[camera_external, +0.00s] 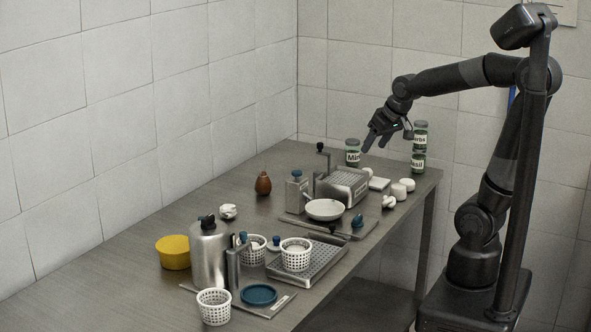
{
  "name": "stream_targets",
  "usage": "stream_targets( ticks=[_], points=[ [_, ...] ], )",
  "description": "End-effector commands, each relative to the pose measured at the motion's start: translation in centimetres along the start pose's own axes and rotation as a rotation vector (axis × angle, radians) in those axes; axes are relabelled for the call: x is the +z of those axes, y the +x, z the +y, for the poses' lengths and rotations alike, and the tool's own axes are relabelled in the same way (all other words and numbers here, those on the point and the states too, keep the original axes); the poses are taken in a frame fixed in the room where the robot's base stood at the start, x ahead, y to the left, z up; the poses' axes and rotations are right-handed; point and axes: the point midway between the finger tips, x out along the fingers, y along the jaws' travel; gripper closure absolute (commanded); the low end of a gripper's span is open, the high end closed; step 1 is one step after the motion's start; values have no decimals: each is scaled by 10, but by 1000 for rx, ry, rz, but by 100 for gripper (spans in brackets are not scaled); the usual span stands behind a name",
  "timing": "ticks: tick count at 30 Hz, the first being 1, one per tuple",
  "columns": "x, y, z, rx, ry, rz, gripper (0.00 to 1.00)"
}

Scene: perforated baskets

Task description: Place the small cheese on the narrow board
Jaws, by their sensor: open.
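My gripper (386,142) hangs open and empty above the far right end of the table, near the green-lidded jars. Below it, several small white pieces lie near the table's right edge. Two round white pieces (398,191) stand close together and may be cheeses; I cannot tell which is the small cheese. A flat grey board (294,222) lies under the white bowl and a metal one (277,306) lies near the front; I cannot tell which is the narrow board.
A grater-like metal box (343,187) with a crank stands beside the bowl (325,209). Jars (352,152) stand at the back. White perforated baskets (214,307), a metal bottle (208,256) and a yellow tub (173,252) crowd the front. The table's left side is mostly clear.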

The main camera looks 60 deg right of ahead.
Motion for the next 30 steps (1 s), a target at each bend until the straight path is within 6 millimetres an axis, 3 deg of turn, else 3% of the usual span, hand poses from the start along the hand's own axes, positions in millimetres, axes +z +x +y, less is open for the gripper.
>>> stream_targets(
  ticks=[1,6,12,18,30],
  points=[
    [15,-14,-14,-20,-39,4,40],
    [66,-46,-44,-65,-160,-5,40],
    [109,-65,-59,-92,-254,-10,40],
    [123,-70,-62,-97,-283,-15,40],
    [122,-70,-61,-97,-282,-15,40]
  ],
)
